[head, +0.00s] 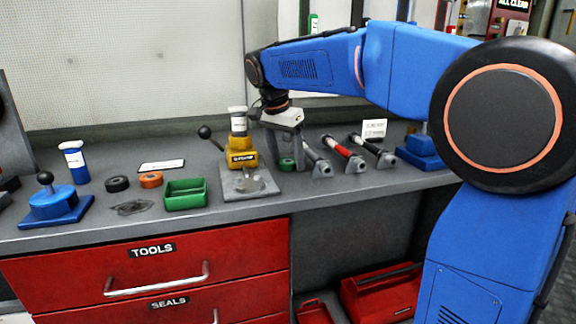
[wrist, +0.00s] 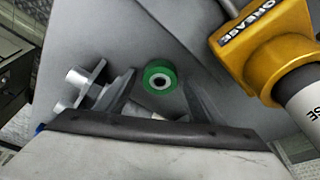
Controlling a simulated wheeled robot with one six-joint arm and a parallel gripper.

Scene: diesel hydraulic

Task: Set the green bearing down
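The green bearing (head: 287,163) is a short green ring with a pale metal centre and a dark bore. It appears to rest on the grey bench, right of the yellow grease press. In the wrist view the bearing (wrist: 149,86) sits between the tips of my gripper (wrist: 159,78), with gaps showing beside it. My gripper (head: 284,150) points down over the bearing in the head view. Its fingers are spread and look clear of the bearing, one on each side. Part of the bearing is hidden by a finger in the head view.
The yellow grease press (head: 243,159) stands close on the left, with a white canister on top. Several cylinders, one red and white (head: 343,151), lie to the right. A green tray (head: 185,195), black and orange rings (head: 150,180) and a blue press (head: 54,203) are further left.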

